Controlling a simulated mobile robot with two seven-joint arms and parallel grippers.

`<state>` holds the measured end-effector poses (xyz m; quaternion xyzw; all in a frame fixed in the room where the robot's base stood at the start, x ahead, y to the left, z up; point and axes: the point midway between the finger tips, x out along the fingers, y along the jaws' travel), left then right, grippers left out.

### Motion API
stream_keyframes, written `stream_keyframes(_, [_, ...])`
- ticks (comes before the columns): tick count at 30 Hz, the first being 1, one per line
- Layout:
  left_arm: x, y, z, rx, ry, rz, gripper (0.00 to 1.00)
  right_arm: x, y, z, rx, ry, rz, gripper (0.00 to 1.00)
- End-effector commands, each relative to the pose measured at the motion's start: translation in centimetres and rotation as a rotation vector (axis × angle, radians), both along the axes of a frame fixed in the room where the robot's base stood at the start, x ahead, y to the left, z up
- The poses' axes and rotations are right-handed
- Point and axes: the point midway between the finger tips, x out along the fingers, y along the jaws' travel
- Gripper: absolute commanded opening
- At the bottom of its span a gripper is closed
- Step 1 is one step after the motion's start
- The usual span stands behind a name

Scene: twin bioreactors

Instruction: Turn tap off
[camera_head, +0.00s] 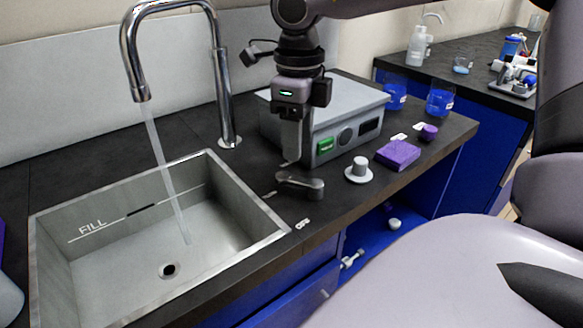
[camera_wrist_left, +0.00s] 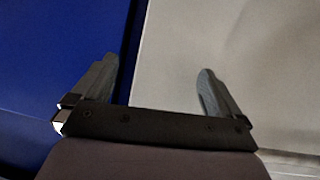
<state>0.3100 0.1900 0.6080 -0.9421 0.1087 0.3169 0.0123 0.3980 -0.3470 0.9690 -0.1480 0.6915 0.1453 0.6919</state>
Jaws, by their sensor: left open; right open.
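The chrome tap (camera_head: 222,85) arches over the sink (camera_head: 190,165), and a stream of water (camera_head: 160,150) runs from its spout into the basin. A dark grey lever handle (camera_head: 300,184) sits on the counter right of the sink. A small white label (camera_head: 302,224) lies in front of it, its text too small to read surely. My right gripper (camera_head: 290,160) points down just above the lever, open; whether it touches the lever I cannot tell. My left gripper (camera_wrist_left: 155,85) is open and empty in the left wrist view, over a blue and a pale surface.
A grey box device (camera_head: 345,115) with a green switch stands close behind my right gripper. A white knob (camera_head: 358,170), a purple box (camera_head: 398,154) and blue-filled beakers (camera_head: 440,98) stand to the right. The counter's front edge is near the lever.

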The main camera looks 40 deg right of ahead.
Motion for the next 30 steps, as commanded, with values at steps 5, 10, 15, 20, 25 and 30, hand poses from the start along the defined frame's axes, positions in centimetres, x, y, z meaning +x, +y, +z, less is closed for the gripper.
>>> stream_keyframes(5, [0.0, -0.1, -0.3, -0.001, 0.000, -0.001, 1.00, -0.1, 0.0, -2.7, 0.002, 0.006, 0.000, 0.47])
stream_keyframes(10, [0.0, -0.1, -0.5, -0.001, -0.001, -0.001, 1.00, -0.1, 0.0, -5.2, 0.002, 0.004, 0.000, 0.47])
stream_keyframes(15, [0.0, -0.1, -0.6, -0.001, -0.001, -0.002, 1.00, -0.1, 0.0, -6.6, 0.003, 0.003, -0.001, 0.47])
stream_keyframes(20, [0.0, -0.1, -0.6, -0.002, -0.002, -0.002, 1.00, -0.1, 0.0, -6.9, 0.004, 0.002, -0.001, 0.47])
stream_keyframes(25, [0.0, -0.1, -0.6, 0.000, -0.003, -0.001, 1.00, -0.1, 0.0, -6.8, 0.004, 0.002, -0.001, 0.37])
stream_keyframes(30, [0.0, -0.1, -0.6, 0.000, -0.003, -0.001, 1.00, -0.1, 0.0, -6.8, 0.004, 0.002, -0.001, 0.00])
